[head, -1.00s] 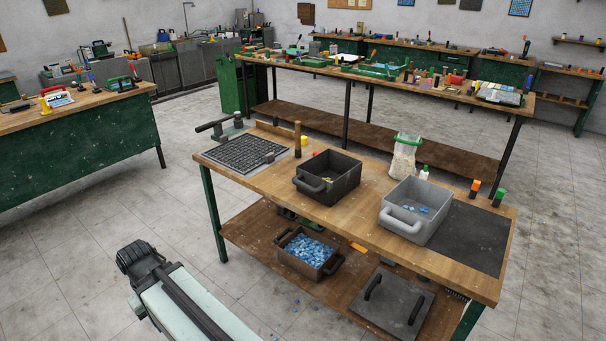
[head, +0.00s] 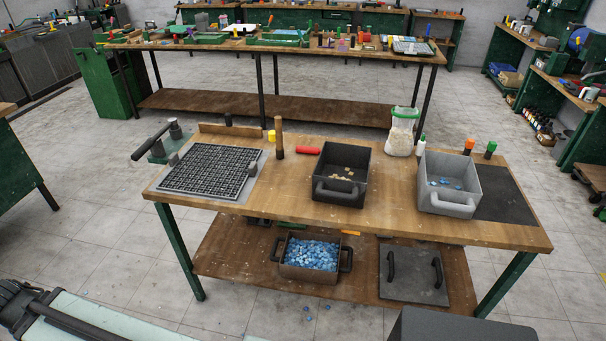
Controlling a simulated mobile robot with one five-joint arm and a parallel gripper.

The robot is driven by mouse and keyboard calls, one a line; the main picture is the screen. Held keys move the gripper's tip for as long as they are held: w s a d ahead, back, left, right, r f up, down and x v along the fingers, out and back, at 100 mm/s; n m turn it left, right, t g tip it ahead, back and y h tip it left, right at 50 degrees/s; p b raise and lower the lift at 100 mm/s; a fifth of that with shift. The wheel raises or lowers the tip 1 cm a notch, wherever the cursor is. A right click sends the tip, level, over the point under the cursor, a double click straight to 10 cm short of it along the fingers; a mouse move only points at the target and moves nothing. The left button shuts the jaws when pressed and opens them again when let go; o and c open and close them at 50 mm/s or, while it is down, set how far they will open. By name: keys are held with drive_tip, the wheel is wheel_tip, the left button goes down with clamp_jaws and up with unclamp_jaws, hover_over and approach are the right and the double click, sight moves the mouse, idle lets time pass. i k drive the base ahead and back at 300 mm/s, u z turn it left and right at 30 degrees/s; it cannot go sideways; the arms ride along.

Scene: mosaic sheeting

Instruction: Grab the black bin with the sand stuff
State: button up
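A black bin (head: 327,190) with a front handle stands upright on the wooden workbench, near the middle. A few tan, sand-coloured pieces (head: 343,173) lie on its floor. A grey bin (head: 449,205) with a few blue pieces in it stands to its right on the same bench. A clear bag or jar of pale grainy material (head: 401,134), with a green top, stands behind, between the two bins. Part of my arm shows at the lower left, apart from the bench and well away from the black bin. My gripper's fingers cannot be made out.
The workbench (head: 402,209) also bears a black grid sheet (head: 209,169) at left, a wooden peg (head: 279,138) and a dark mat (head: 505,197). The lower shelf holds a bin of blue tiles (head: 294,273) and a dark handled lid (head: 413,290). Floor in front is mostly clear.

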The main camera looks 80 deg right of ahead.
sight(340, 174)
drive_tip(key=u, duration=0.1)
drive_tip(key=i, duration=0.4)
drive_tip(key=z, duration=1.7)
